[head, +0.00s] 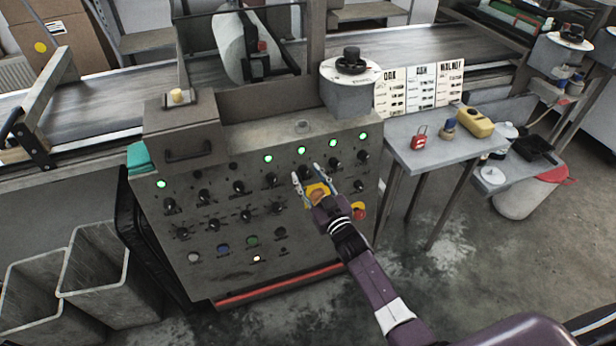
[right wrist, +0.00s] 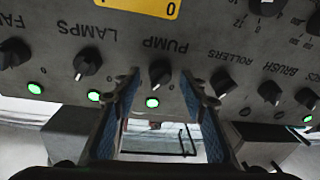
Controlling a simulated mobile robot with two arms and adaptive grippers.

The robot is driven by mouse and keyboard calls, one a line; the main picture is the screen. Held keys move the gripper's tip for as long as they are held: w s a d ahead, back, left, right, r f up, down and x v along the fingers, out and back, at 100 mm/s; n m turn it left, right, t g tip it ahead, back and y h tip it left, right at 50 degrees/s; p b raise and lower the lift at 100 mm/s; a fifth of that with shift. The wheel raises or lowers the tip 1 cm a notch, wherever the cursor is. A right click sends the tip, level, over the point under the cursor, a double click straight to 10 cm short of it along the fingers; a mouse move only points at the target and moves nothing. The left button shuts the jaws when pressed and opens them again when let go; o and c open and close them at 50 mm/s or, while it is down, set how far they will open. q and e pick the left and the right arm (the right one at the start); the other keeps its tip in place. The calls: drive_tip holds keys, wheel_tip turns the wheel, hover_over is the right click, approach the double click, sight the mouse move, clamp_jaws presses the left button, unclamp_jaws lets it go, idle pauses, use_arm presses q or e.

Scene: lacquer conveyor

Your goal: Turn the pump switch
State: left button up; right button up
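The pump switch is a black rotary knob (right wrist: 160,73) beside the "PUMP" label in the right wrist view, where the lettering appears upside down. A lit green lamp (right wrist: 152,102) is next to it. My right gripper (right wrist: 160,88) is open, with one blue-padded finger on each side of the knob and gaps visible between. In the head view my right gripper (head: 308,174) is in front of the upper knob row of the control panel (head: 220,265). There the pump knob (head: 301,173) shows between the fingers. My left gripper is not in view.
The lamps knob (right wrist: 87,64) and rollers knob (right wrist: 222,82) flank the pump knob closely. A side table (head: 440,158) stands right of the panel. The conveyor (head: 405,47) runs behind.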

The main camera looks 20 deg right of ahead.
clamp_jaws()
idle(0.3)
drive_tip(key=n+g+y+p, duration=0.1)
drive_tip(key=n, duration=0.6)
drive_tip(key=shift+r+p, duration=0.1)
drive_tip(key=shift+p, duration=0.2)
drive_tip(key=n+g+p, duration=0.1)
drive_tip(key=n, duration=0.4)
drive_tip(key=shift+n+p, duration=0.3)
drive_tip(key=shift+n, duration=0.1)
drive_tip(key=shift+y, duration=0.4)
unclamp_jaws()
